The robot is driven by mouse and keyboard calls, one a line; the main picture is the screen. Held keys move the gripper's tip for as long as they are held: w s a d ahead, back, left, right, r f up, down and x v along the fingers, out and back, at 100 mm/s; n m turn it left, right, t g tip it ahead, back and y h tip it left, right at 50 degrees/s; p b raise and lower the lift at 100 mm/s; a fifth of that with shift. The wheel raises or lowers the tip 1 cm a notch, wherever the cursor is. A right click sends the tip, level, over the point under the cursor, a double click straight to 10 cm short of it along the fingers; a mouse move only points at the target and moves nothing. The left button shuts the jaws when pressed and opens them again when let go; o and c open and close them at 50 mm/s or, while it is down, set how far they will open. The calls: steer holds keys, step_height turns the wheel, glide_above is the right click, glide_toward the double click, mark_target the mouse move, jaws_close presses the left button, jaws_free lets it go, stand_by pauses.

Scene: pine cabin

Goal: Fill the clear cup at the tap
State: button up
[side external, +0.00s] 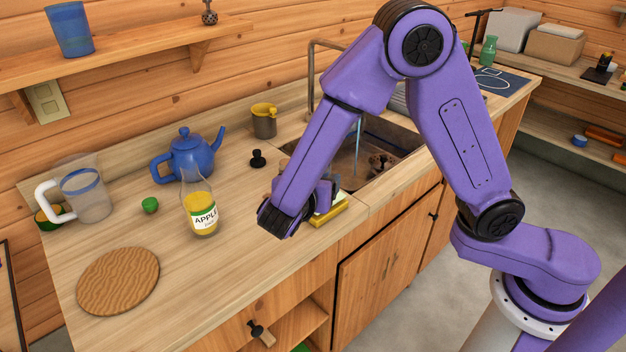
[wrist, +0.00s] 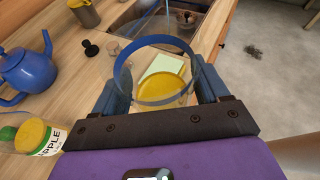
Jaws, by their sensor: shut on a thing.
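My gripper (wrist: 152,86) is shut on the clear cup (wrist: 185,47), which has a blue band at its rim and stands between the two fingers in the wrist view. The cup is over the counter, short of the sink (side external: 375,165); I cannot tell whether it touches the surface below. I see no water in it. In the side view my gripper (side external: 325,192) is mostly behind my arm, and the cup is hidden. The tap (side external: 311,80) stands behind the sink, its outlet hidden by my arm. A thin blue stream (side external: 359,135) falls into the basin.
The apple bottle (side external: 201,212), blue teapot (side external: 191,157) and handled pitcher (side external: 93,205) are left.

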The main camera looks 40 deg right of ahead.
steer(key=shift+w, duration=0.1)
stand_by(0.3)
steer(key=w+d, duration=0.4)
steer(key=d, duration=0.5)
steer(key=w+d, duration=0.5)
steer(key=d, duration=0.4)
steer(key=w+d, duration=0.5)
steer(key=d, duration=0.5)
steer(key=shift+f, duration=0.35)
steer(key=r+x, duration=0.2)
steer(key=x, duration=1.1)
steer(key=shift+w+d, duration=0.35)
steer(key=shift+d, duration=0.1)
steer(key=shift+f, duration=0.1)
steer(key=shift+a, duration=0.1)
stand_by(0.9)
